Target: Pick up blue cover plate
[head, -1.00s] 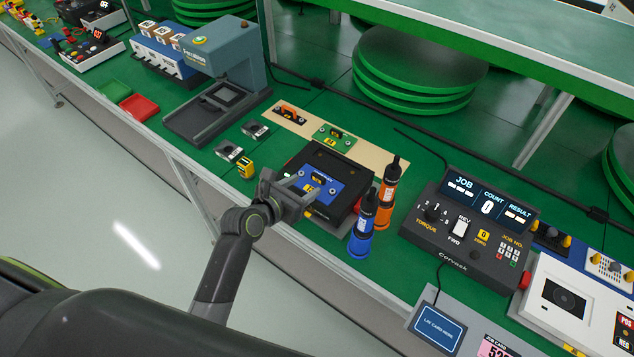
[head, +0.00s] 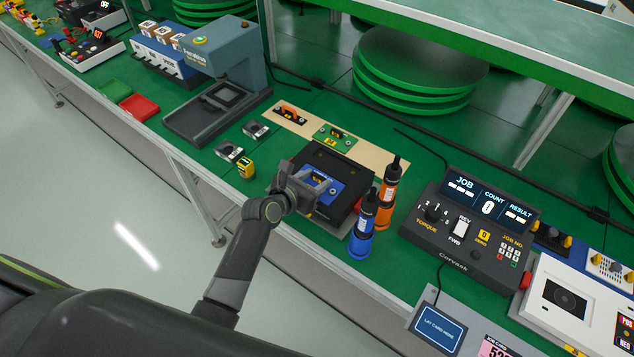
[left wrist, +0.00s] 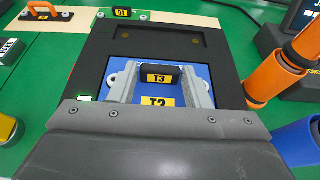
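The blue cover plate (head: 334,187) lies in a black square fixture (head: 345,163) on the green bench. In the left wrist view the plate (left wrist: 196,73) carries a raised black handle (left wrist: 159,71) with a yellow T3 label, and another yellow label in front of it. My left gripper (head: 320,184) is over the plate. The gripper hides part of the plate in the head view. My right gripper is not in view.
A blue screwdriver (head: 362,232) and an orange screwdriver (head: 387,192) stand upright just right of the fixture. A green plate (head: 335,137) and an orange-handled plate (head: 290,114) lie behind on a tan mat (head: 376,154). A yellow block (head: 246,168) is at left.

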